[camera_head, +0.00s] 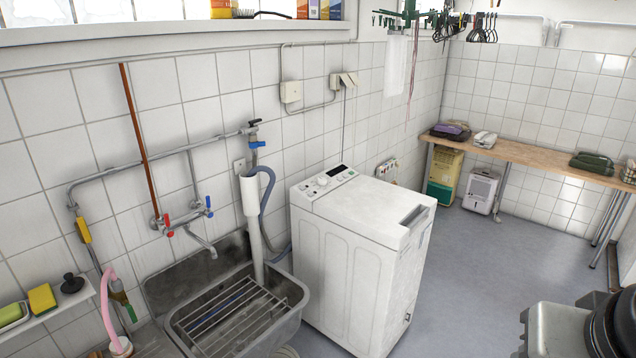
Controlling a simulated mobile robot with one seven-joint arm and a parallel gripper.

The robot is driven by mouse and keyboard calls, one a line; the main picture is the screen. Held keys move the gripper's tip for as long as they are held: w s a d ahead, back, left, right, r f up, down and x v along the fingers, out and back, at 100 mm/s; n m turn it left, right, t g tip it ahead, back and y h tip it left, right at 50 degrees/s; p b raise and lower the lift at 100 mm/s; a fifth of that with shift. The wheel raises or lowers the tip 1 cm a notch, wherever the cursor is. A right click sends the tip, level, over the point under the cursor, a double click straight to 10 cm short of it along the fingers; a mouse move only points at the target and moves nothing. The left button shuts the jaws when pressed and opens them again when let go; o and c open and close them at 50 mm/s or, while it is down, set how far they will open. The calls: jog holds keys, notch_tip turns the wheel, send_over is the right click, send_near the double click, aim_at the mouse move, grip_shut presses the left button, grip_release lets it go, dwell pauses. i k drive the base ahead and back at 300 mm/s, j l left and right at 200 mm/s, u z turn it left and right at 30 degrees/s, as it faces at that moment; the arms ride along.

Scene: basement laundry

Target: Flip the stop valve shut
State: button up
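A grey pipe (160,153) runs along the tiled wall on the left. At its right end is a valve fitting with a black top (253,123) and a blue lever (258,144) that sticks out roughly level. At its left end, a yellow handle-like part (83,230) lies nearly in line with the pipe going down. I cannot tell for sure which of these is the stop valve. A mixer tap with red and blue handles (183,217) sits between them. My gripper is not in view.
A metal sink (290,325) with a rack stands below the pipes. A white washing machine (362,260) stands right of it. A small shelf (45,318) holds sponges at lower left. Open floor (465,260) lies right of the machine, before a wooden bench (530,157).

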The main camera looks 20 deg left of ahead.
aim_at(81, 221)
jog(key=u, duration=2.3)
jog(key=i, duration=0.05)
